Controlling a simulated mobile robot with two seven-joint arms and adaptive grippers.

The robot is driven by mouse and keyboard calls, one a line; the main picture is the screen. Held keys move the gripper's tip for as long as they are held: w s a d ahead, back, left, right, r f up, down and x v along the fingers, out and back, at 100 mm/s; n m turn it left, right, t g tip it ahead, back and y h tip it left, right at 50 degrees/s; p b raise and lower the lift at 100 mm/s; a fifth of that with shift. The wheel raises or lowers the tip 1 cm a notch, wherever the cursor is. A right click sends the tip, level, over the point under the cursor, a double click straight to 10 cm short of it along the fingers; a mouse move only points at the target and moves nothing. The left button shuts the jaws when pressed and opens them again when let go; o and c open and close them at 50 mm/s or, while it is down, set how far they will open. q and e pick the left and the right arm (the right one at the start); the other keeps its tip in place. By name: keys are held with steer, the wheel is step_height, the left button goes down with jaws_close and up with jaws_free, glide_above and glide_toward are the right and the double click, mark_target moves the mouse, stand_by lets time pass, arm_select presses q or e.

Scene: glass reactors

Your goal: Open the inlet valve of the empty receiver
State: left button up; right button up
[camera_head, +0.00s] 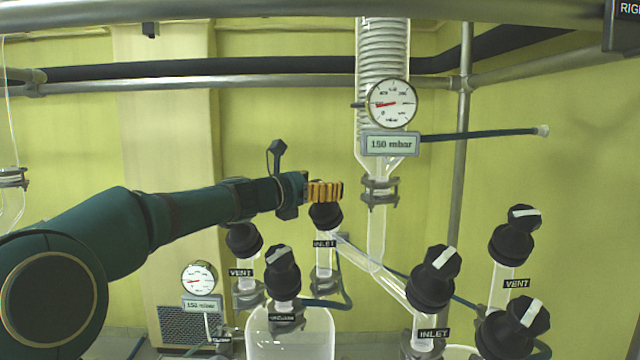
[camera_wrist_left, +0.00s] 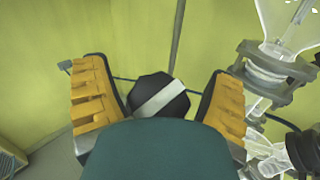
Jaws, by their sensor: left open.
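My left gripper (camera_head: 326,191) has yellow ribbed fingers and is just above the black knob (camera_head: 325,215) of the left INLET valve. In the left wrist view this knob (camera_wrist_left: 158,95) sits between the two open fingers, with a gap on each side. Its pale stripe lies diagonally there; in the head view the gripper hides its top. The left receiver (camera_head: 290,335) is clear glass with no liquid showing in its visible part. A second INLET valve (camera_head: 433,278) stands to the right, its white stripe slanting. Most of the right receiver (camera_head: 460,352) is out of frame.
Close by stand a VENT valve (camera_head: 243,240), a front valve (camera_head: 283,272), a right VENT valve (camera_head: 515,235) and another knob (camera_head: 513,328). The glass condenser (camera_head: 382,60) with its 150 mbar gauge (camera_head: 391,103) hangs right of my gripper. A small gauge (camera_head: 199,278) stands lower left.

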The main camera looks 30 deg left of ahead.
arm_select(q)
steer(key=c, duration=1.3)
steer(key=shift+f, duration=0.1)
steer(key=shift+w+f+n+t+y+b, duration=0.1)
steer(key=shift+n+t+y+b, duration=0.2)
steer(key=shift+n+y+b, duration=0.8)
steer(key=shift+a+n+y+b, duration=0.2)
steer(key=shift+n+y+b, duration=0.3)
steer(key=shift+n+y, duration=0.6)
steer(key=shift+a+n+y+b, duration=0.15)
steer(key=shift+n+y+b, duration=0.25)
steer(key=shift+n+y, duration=0.7)
steer(key=shift+a+n+g+y+b, duration=0.15)
steer(key=shift+n+g+y+b, duration=0.35)
steer(key=shift+n+y, duration=0.7)
